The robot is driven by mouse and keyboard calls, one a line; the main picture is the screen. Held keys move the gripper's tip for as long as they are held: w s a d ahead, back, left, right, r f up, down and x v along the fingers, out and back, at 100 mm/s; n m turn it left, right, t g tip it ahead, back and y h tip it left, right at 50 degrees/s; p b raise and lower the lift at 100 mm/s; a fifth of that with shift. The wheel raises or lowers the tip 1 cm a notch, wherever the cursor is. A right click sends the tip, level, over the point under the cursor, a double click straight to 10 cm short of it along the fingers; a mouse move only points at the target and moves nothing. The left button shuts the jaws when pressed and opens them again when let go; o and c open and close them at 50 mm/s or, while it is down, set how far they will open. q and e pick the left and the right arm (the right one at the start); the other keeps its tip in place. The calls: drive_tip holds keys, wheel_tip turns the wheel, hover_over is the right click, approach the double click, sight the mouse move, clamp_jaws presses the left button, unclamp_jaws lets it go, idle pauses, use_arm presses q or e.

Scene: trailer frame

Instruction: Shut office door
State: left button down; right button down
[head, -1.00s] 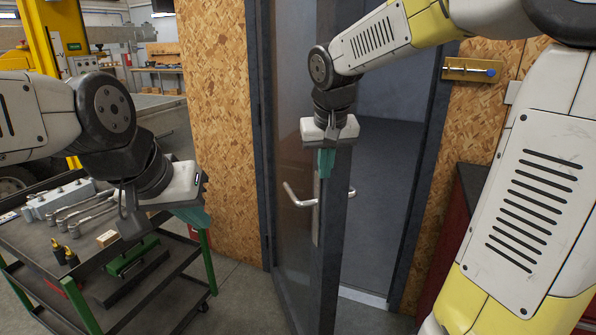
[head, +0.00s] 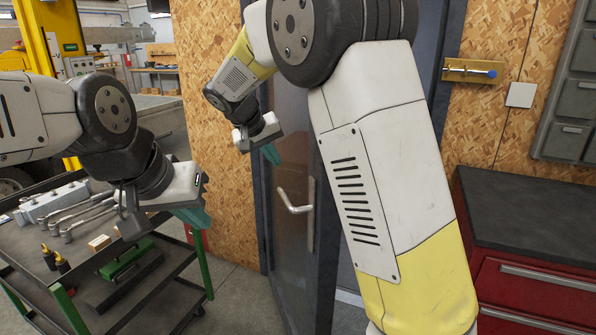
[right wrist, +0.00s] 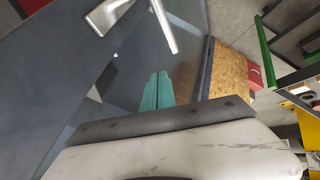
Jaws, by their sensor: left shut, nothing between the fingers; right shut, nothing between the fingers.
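The office door (head: 291,243) is dark framed with a glass panel and stands ajar, swung toward me. Its lever handle (head: 293,205) shows on the near face, and in the right wrist view the handle (right wrist: 165,27) is at the top. My right gripper (head: 270,153) is shut and empty, in front of the glass, up and left of the handle. Its teal fingers (right wrist: 156,92) show against the glass in the right wrist view; I cannot tell if they touch it. My left gripper (head: 193,216) is shut and empty, above the cart at the left.
A tool cart (head: 92,292) with wrenches and a wooden block stands at the lower left. A red drawer cabinet (head: 530,290) with a dark top stands right of the doorway. A brass bolt plate (head: 473,70) is on the chipboard wall. My right arm hides much of the doorway.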

approach(304, 180)
wheel_tip(304, 180, down, 4)
drive_tip(key=a, duration=0.2)
drive_tip(key=shift+w+d, duration=0.45)
drive_tip(key=shift+d, duration=0.45)
drive_tip(key=shift+w+d, duration=0.45)
drive_tip(key=shift+d, duration=0.4)
drive_tip(key=shift+d, duration=0.1)
